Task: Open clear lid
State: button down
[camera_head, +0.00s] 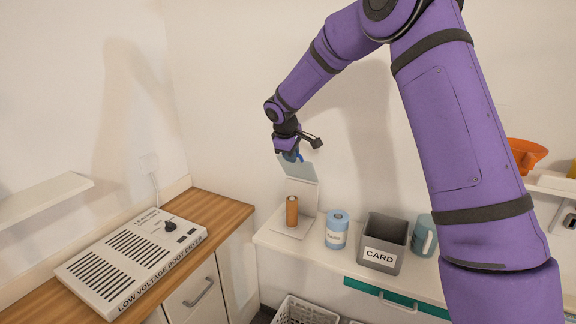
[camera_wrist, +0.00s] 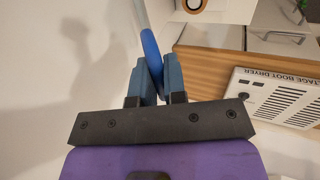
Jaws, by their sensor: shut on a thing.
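The clear lid (camera_head: 303,168) is a pale, see-through panel that stands raised, tilted up at the back of a small white base (camera_head: 290,226). An orange-brown cylinder (camera_head: 292,210) stands upright on that base, below the lid. My gripper (camera_head: 291,152) is at the lid's upper edge. In the wrist view, my gripper's blue-grey fingers (camera_wrist: 159,84) are shut on a curved blue handle (camera_wrist: 151,50). A pale edge (camera_wrist: 141,14) runs up from the handle. The fingers cover the handle's lower part.
A light blue labelled canister (camera_head: 337,229), a grey CARD bin (camera_head: 383,243) and a blue mug (camera_head: 424,236) stand right of the base. A white boot dryer (camera_head: 133,257) lies on the wooden counter (camera_head: 216,211) at left. A white basket (camera_head: 305,312) is below.

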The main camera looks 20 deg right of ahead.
jog(key=w+d+r+g+y, duration=0.3)
jog(key=w+d, duration=0.3)
jog(key=shift+d, duration=0.15)
jog(key=shift+w, duration=0.1)
dwell(0.3)
jog(key=c, duration=1.2)
grip_release()
jog(key=shift+r, duration=0.1)
notch_tip(320, 180, up, 10)
jog(key=shift+w+d+r, duration=0.15)
jog(key=shift+r, duration=0.1)
jog(key=shift+r, duration=0.1)
